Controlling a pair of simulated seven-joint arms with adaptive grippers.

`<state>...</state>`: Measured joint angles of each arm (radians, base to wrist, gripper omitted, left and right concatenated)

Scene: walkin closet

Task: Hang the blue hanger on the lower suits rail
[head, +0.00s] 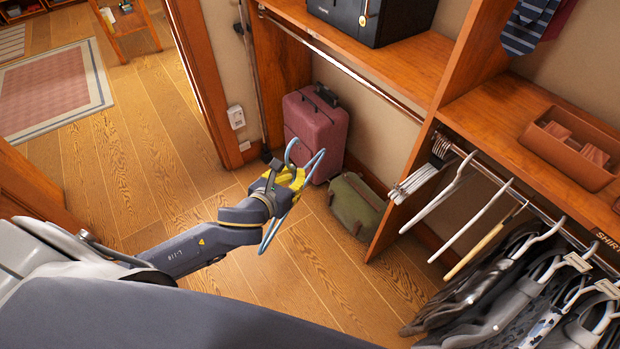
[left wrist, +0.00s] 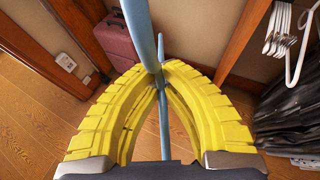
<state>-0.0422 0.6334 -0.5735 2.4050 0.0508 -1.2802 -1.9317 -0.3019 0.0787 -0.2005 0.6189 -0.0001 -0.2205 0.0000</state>
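The light blue hanger (head: 271,236) is in my left gripper (head: 293,178), in mid-air in front of the closet. In the left wrist view the yellow fingertips (left wrist: 160,80) meet around the hanger (left wrist: 139,30). An empty metal rail (head: 345,67) runs under the shelf at upper middle, behind and above the gripper; the hanger is apart from it. I see no suits label on this rail. My right gripper is not in view.
A maroon suitcase (head: 316,130) and a green bag (head: 357,206) stand on the floor below the empty rail. An upright panel (head: 412,190) divides it from the right rail (head: 540,210), which holds several hangers and dark clothes, near a "SHIRT" label.

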